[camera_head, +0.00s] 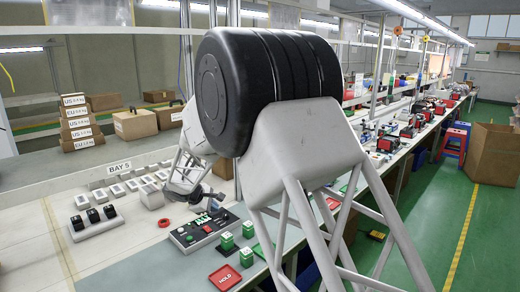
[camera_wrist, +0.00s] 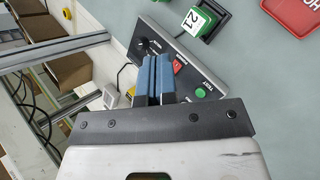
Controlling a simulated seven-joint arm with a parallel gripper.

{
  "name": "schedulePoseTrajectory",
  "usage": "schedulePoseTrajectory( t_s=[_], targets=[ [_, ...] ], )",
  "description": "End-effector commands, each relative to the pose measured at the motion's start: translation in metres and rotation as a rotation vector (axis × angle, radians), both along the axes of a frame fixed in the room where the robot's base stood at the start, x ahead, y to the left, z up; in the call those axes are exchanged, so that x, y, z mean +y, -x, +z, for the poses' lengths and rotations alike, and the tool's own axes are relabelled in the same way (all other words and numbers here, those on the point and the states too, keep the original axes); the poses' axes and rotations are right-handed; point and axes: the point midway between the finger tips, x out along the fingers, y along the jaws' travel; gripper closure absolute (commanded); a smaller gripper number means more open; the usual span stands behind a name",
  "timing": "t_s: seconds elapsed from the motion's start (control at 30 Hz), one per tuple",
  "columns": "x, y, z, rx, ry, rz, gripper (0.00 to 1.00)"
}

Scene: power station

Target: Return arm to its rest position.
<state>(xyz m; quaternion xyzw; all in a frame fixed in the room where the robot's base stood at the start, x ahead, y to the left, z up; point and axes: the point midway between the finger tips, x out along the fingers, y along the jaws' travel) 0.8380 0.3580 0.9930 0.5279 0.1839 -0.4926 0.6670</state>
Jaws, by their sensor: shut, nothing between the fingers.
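My gripper (camera_wrist: 154,58) shows in the wrist view with its two blue fingers side by side, shut and empty. Behind the fingertips lies a grey control panel with a red switch (camera_wrist: 177,66) and a green TEST button (camera_wrist: 201,93). In the head view my arm's large black joint and white lattice links fill the centre. The wrist end hangs over the bench, left of and above the control panel (camera_head: 203,230). The fingertips are hard to make out in that view. No marker of a rest position shows.
Green blocks (camera_head: 246,257) and a red HOLD plate (camera_head: 224,278) lie right of the panel. A red ring (camera_head: 164,222) and a tray of black parts (camera_head: 95,228) lie to its left. Labelled cartons (camera_head: 80,127) stand behind. The front-left bench is clear.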

Motion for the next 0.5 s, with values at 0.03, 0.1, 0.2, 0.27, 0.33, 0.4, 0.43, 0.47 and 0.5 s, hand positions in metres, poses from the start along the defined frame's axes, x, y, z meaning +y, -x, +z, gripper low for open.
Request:
schedulePoseTrajectory(
  t_s=[0.03,0.1,0.2,0.27,0.33,0.4,0.43,0.47,0.5],
  targets=[
    [-0.015,0.006,0.012,-0.002,-0.017,-0.028,1.00],
    [-0.033,0.015,0.025,-0.003,-0.042,-0.065,1.00],
    [-0.058,0.029,0.041,-0.005,-0.077,-0.120,1.00],
    [-0.073,0.039,0.051,-0.007,-0.098,-0.153,1.00],
    [-0.090,0.050,0.063,-0.009,-0.122,-0.190,1.00],
    [-0.107,0.062,0.074,-0.011,-0.147,-0.227,1.00],
    [-0.114,0.067,0.078,-0.012,-0.158,-0.244,1.00],
    [-0.121,0.072,0.082,-0.013,-0.169,-0.261,1.00],
    [-0.130,0.080,0.087,-0.014,-0.182,-0.281,1.00]
  ],
)
